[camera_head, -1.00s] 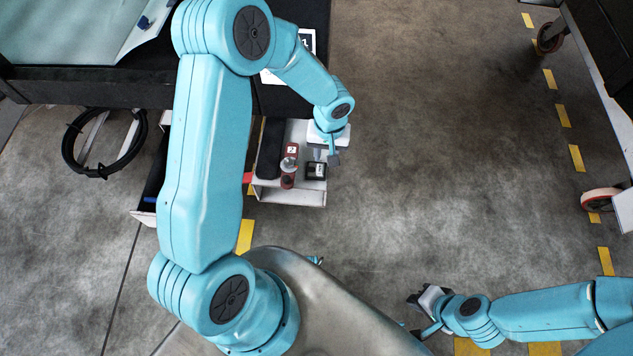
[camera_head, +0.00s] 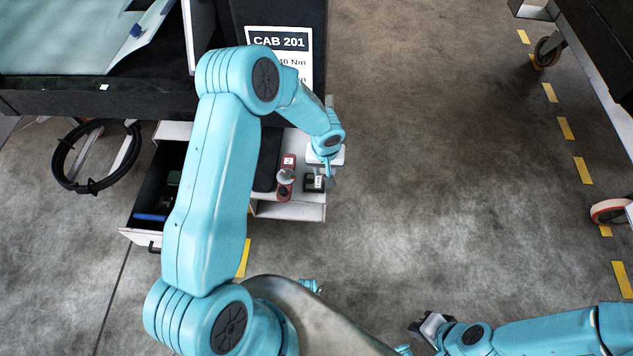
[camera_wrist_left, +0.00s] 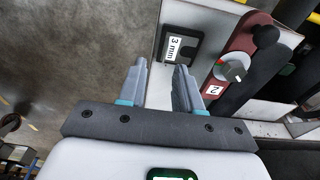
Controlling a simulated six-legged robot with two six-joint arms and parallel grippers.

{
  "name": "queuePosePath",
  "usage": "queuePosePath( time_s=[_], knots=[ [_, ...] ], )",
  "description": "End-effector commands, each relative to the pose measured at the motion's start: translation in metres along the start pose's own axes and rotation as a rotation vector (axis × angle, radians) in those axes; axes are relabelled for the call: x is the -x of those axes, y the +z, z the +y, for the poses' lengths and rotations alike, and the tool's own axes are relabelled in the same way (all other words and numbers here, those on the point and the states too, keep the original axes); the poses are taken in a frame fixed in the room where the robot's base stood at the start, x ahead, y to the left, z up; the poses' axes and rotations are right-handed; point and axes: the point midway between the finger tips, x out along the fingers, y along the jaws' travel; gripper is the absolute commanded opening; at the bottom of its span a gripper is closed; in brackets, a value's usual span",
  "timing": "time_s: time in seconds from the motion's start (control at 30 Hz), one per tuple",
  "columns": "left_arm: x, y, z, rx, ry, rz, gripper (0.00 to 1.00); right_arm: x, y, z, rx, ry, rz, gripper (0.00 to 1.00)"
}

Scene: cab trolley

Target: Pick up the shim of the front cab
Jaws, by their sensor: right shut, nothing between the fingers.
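The shim (camera_head: 314,183), a small dark block with a white label, sits near the right end of the white shelf (camera_head: 290,211). In the left wrist view the shim (camera_wrist_left: 181,44) reads "3 mm" and lies just past my fingertips. My left gripper (camera_head: 329,176) is at the shelf's right edge beside the shim. In the wrist view its two fingers (camera_wrist_left: 160,67) are apart with nothing between them, and the right one points at the shim's edge. My right gripper (camera_head: 420,327) is shut and empty over the floor at the lower right.
A red tool (camera_head: 285,184) with a round knob and a "2" label stands close beside the shim. An open drawer (camera_head: 150,205) is at left. A "CAB 201" sign (camera_head: 279,48) lies behind my left arm. A coiled black hose (camera_head: 75,160) hangs at far left.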

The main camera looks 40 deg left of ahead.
Motion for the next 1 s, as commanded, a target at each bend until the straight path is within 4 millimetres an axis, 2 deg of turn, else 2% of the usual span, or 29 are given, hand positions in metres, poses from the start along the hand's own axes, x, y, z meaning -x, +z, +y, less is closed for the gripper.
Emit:
queuePosePath(
  time_s=[0.17,0.4,0.7,0.77,0.8,1.0],
  knots=[
    [-0.015,0.002,-0.003,0.001,-0.001,-0.002,0.34,-0.001,0.000,0.000,0.000,0.000,0.000,0.00],
    [-0.051,0.000,-0.008,0.000,0.000,-0.002,0.34,-0.004,0.000,0.001,0.000,0.000,0.000,0.00],
    [-0.057,-0.001,-0.007,0.000,0.001,-0.001,0.34,-0.004,0.000,0.001,0.000,0.000,0.000,0.00],
    [-0.057,-0.001,-0.007,0.000,0.001,-0.001,0.14,-0.004,0.000,0.001,0.000,0.000,0.000,0.00],
    [-0.057,-0.001,-0.007,0.000,0.001,-0.001,0.01,-0.004,0.000,0.001,0.000,0.000,0.000,0.00],
    [-0.056,-0.001,-0.007,0.000,0.001,-0.001,0.00,-0.004,0.000,0.001,0.000,0.000,0.000,0.00]
  ],
)
